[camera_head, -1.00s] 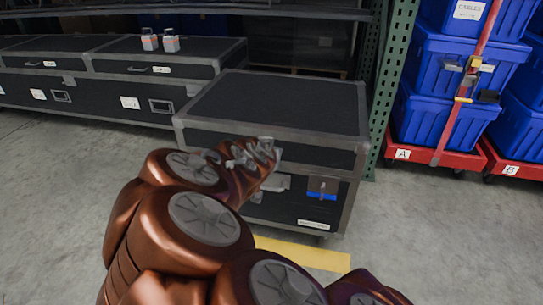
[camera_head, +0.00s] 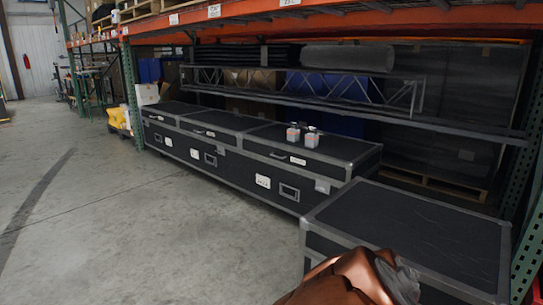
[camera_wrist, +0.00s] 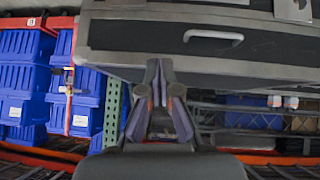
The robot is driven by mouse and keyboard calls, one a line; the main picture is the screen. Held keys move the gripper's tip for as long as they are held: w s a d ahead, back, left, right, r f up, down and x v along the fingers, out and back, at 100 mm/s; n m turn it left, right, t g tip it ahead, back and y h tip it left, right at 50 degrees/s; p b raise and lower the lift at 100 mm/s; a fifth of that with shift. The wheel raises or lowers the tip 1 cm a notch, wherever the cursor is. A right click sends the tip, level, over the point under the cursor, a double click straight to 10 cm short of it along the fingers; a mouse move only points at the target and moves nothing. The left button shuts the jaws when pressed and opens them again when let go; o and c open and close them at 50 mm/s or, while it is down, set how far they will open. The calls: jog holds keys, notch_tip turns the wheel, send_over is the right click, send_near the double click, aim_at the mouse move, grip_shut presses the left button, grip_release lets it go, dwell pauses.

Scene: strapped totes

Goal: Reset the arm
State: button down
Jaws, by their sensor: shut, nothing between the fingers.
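My gripper (camera_wrist: 158,70) shows in the wrist view, with its two fingers drawn together at their tips and nothing between them. It is in front of a black flight case (camera_wrist: 200,38) with a light handle, which looks upside down in that view. In the head view, only a copper-coloured part of my arm shows at the bottom edge, in front of the near black case (camera_head: 410,225). My gripper itself cannot be made out there. I cannot tell the gap between the fingers and the case.
A row of long black cases (camera_head: 235,145) runs along the rack, with two small grey-and-orange items (camera_head: 302,136) on top. A green rack post (camera_head: 528,240) stands at the right. Blue strapped totes (camera_wrist: 78,100) show in the wrist view. Grey floor (camera_head: 130,225) is clear at left.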

jog(key=s+a+r+n+g+y+p, duration=0.2)
jog(key=s+a+r+p, duration=0.2)
jog(key=s+r+p, duration=0.4)
jog(key=s+a+r+n+g+y+p, duration=0.2)
jog(key=s+a+r+n+g+p, duration=0.1)
jog(key=s+r+p, duration=0.6)
jog(key=s+a+r+n+g+y+p, duration=0.2)
jog(key=s+r+p, duration=0.6)
jog(key=r+p, duration=0.5)
notch_tip(320, 180, up, 2)
jog(key=a+n, duration=0.1)
jog(key=a, duration=0.1)
jog(key=shift+s+a+g+y+p, duration=0.25)
jog(key=shift+a+g+y+p, duration=0.05)
jog(key=shift+a+g+y, duration=0.1)
